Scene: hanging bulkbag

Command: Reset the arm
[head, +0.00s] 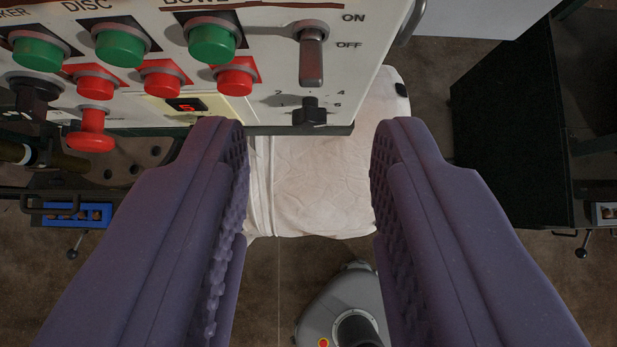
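My gripper (310,165) has two purple padded fingers with knobbly inner faces. It is open, with a wide gap and nothing held between the fingers. A white control panel (375,35) lies ahead at the upper left, close to the left fingertip; I cannot tell whether they touch. It carries green buttons (120,46), red buttons (163,84), a red mushroom knob (92,131), a grey ON/OFF lever (312,60) pointing down and a black numbered dial (309,112). The rest of my arm is mostly out of view.
A white bulk bag (312,190) shows beyond and below the panel, between the fingers. A black box (508,130) stands at the right. Dark machine frames with blue parts (62,216) lie at the left. Brown floor (285,270) is open at lower centre beside my grey base.

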